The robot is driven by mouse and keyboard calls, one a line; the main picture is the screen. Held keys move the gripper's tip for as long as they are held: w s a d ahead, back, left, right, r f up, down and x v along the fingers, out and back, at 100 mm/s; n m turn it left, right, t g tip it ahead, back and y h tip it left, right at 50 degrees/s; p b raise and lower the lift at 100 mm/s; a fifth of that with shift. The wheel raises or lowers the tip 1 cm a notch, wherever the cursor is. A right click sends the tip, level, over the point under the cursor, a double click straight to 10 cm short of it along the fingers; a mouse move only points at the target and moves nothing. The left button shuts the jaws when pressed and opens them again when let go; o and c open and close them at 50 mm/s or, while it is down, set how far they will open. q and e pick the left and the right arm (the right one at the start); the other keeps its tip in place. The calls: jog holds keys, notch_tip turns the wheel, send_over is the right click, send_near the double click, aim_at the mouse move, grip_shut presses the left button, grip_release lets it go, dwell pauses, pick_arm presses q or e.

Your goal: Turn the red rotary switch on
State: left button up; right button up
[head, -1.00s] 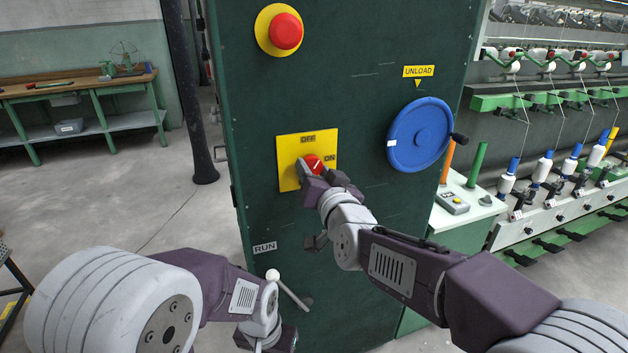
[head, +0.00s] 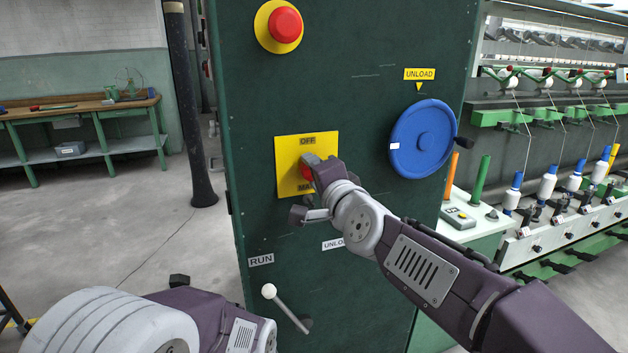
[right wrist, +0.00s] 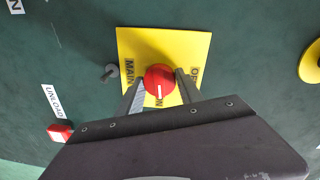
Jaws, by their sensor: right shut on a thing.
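The red rotary switch (head: 306,173) sits on a yellow plate (head: 291,150) on the dark green cabinet. In the head view my right gripper (head: 312,165) covers most of the knob and the plate's right side. In the right wrist view my right gripper (right wrist: 159,80) has one finger on each side of the red knob (right wrist: 158,76) and is shut on it. The knob's white mark points down in that view, at the partly covered ON label (right wrist: 158,103). OFF is at its right and MAIN at its left.
A red push button (head: 285,25) is above the plate. A blue handwheel (head: 424,139) is to the right. A white-knobbed lever (head: 287,308) sticks out below, near the RUN label (head: 261,260). A small red block (right wrist: 60,132) shows in the wrist view.

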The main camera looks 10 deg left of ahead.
jog(key=shift+f+m, duration=0.1)
jog(key=shift+m, duration=0.4)
jog(key=shift+b, duration=0.3)
jog(key=o, duration=1.4)
jog(key=v, duration=0.9)
jog(key=shift+d, duration=0.1)
